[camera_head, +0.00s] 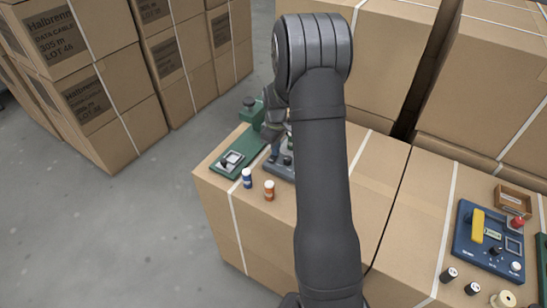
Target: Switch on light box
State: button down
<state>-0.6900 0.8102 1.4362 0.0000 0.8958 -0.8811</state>
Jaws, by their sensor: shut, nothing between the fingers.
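My gripper (275,152) shows only in part, at the left edge of my arm, low over the left carton; it is shut and empty. Just below it is a grey-blue device (283,170), mostly hidden behind my arm; I cannot tell whether the tips touch it. A green board (222,170) with a small metal-framed part and a dark lever lies to its left. A blue panel box (464,243) with a yellow handle, a label, a framed window and knobs lies on the right carton. I cannot tell for sure which one is the light box, or whether any light is lit.
A blue-and-white bottle (247,178) and an orange-and-white bottle (269,191) stand near the left carton's front. A dark green object (251,112) stands behind. At right are a wooden tray (514,201) and several spools (449,275). Tall carton stacks (400,50) rise behind.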

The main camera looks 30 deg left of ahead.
jog(key=shift+f, duration=0.25)
jog(key=shift+r, duration=3.55)
notch_tip(320, 180, down, 7)
jog(key=shift+f, duration=0.1)
jog(key=shift+r, duration=0.25)
